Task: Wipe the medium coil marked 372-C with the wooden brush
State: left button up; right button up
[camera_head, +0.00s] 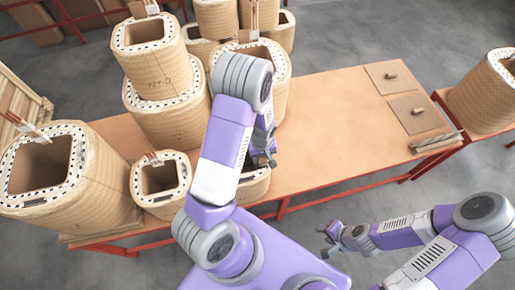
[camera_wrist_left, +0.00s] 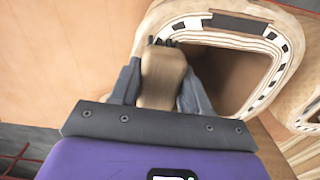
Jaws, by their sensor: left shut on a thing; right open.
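My left gripper (camera_head: 264,156) is over the near edge of the wooden table, beside a small coil (camera_head: 254,186) mostly hidden behind my arm. In the left wrist view it is shut on the wooden brush (camera_wrist_left: 162,76). The brush's dark bristles point away, at the white, black-dashed rim of a coil (camera_wrist_left: 232,62) with a square opening. I cannot tell whether they touch it. I cannot read the mark 372-C on any coil. A medium-looking coil (camera_head: 269,55) stands behind my left arm. My right gripper (camera_head: 331,241) is open and empty, off the table's front side.
Several other coils crowd the left side, including a stacked one (camera_head: 160,75), a large one (camera_head: 105,190) and a small one (camera_head: 160,192). The table (camera_head: 335,125) is clear in the middle. Two flat plates (camera_head: 417,121) with knobs lie at its right end.

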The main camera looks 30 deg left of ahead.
pick_arm(q)
jog(key=shift+s+a+r, duration=0.15)
jog(key=shift+r, duration=0.15)
jog(key=shift+r+p, duration=0.6)
jog(key=shift+r, duration=0.2)
notch_tip(320, 180, up, 6)
jog(key=p, duration=0.4)
jog(key=shift+p, duration=0.35)
jog(key=shift+f, duration=0.1)
